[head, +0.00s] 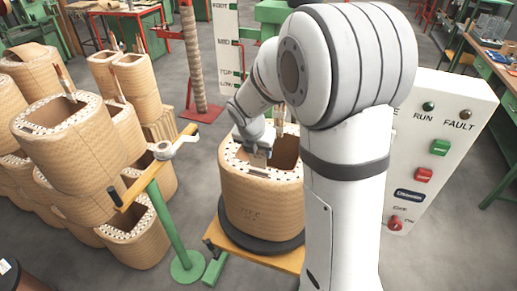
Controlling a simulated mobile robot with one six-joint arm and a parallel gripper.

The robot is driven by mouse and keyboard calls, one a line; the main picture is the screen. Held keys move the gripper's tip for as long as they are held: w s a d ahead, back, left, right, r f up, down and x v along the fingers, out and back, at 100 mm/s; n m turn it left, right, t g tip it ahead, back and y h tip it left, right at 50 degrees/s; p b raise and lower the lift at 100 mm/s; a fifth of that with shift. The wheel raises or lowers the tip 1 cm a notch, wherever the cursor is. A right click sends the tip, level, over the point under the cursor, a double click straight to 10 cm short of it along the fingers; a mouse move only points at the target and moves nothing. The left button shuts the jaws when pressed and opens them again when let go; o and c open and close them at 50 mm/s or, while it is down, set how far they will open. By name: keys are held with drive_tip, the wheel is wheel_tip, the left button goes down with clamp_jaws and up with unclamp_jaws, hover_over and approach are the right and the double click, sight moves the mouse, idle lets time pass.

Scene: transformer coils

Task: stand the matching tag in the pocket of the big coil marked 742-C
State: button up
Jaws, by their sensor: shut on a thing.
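A big tan coil (262,205) stands upright on a dark round base in the middle of the head view. It has a dark opening in its top and a pale rim with dark dots. Faint lettering shows on its front, too small to read surely as 742-C. My gripper (260,152) points down at the front part of the coil's top, beside the opening. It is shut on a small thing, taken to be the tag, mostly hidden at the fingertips. I cannot tell whether it touches the pocket, which is not clearly visible.
Several tan coils (78,145) are stacked at the left. A green post (172,225) with a crossbar stands left of the big coil. A white control panel (437,150) with buttons stands at the right. Behind is a white board (226,45) with lettering. Grey floor lies between.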

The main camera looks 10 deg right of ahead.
sight(258, 163)
drive_tip(key=shift+f+b, duration=1.9)
drive_tip(key=shift+f, duration=1.2)
drive_tip(key=o, duration=1)
drive_tip(key=v, duration=0.7)
drive_tip(key=shift+s+r, duration=0.2)
drive_tip(key=shift+r, duration=0.2)
drive_tip(key=shift+a, duration=0.1)
